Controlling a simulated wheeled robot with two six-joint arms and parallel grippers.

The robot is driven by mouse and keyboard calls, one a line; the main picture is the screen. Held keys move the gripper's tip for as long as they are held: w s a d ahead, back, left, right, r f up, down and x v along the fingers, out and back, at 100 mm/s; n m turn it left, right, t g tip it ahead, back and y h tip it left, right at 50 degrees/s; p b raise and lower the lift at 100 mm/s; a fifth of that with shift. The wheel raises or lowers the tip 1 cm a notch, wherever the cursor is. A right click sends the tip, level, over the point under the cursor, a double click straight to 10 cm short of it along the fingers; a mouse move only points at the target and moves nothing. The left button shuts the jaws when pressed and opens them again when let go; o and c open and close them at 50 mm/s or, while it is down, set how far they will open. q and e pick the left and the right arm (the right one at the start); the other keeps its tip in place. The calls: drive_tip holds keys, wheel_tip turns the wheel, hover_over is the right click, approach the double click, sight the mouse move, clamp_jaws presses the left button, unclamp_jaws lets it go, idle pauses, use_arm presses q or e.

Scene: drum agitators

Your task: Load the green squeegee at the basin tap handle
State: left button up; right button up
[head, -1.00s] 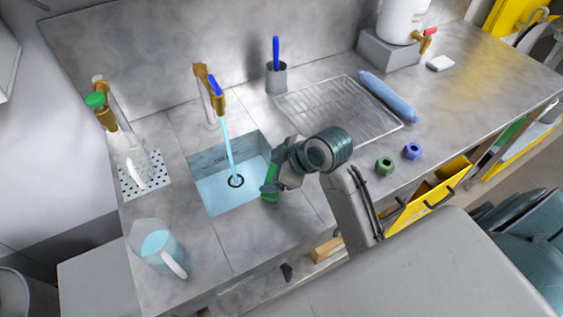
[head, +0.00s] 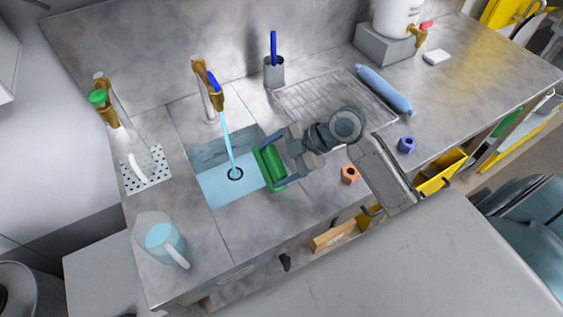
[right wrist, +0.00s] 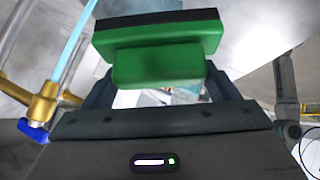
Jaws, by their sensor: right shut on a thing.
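The green squeegee (head: 269,166), a green block with a dark strip along one edge, is between the fingers of my right gripper (head: 275,166). It is held over the right part of the basin (head: 213,187). The squeegee fills the top middle of the right wrist view (right wrist: 160,58), with the fingers at its sides. The basin tap (head: 204,88) is brass with a blue handle (head: 214,81), left of and behind the gripper, and apart from it. Water runs from it into the basin. The blue handle shows at lower left in the wrist view (right wrist: 33,130). My left gripper is not in view.
A tap with a green handle (head: 97,97) stands at left, and a water jug (head: 160,241) at front left. Behind are a grey cup (head: 274,71) and wire rack (head: 315,101).

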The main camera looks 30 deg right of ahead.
sight(264, 154)
drive_tip(key=w, duration=0.1)
drive_tip(key=w+a, duration=0.1)
drive_tip(key=w+a+f+b, duration=0.1)
drive_tip(key=w, duration=0.1)
drive_tip(key=w+a+f+b, duration=0.1)
drive_tip(key=w+a+b, duration=0.1)
drive_tip(key=w+a, duration=0.2)
drive_tip(key=shift+w+f, duration=0.2)
drive_tip(key=shift+w, duration=1.2)
drive_tip(key=shift+d, duration=0.1)
drive_tip(key=shift+s+d+p, duration=0.15)
drive_tip(key=shift+s+d, duration=0.45)
drive_tip(key=shift+s, duration=0.5)
drive_tip(key=shift+s+d+p, duration=0.15)
drive_tip(key=shift+s+d, duration=0.45)
drive_tip(key=shift+s, duration=0.55)
drive_tip(key=shift+s+d+p, duration=0.15)
drive_tip(key=shift+s+d, duration=0.45)
drive_tip(key=shift+s, duration=0.5)
drive_tip(key=shift+f, duration=0.15)
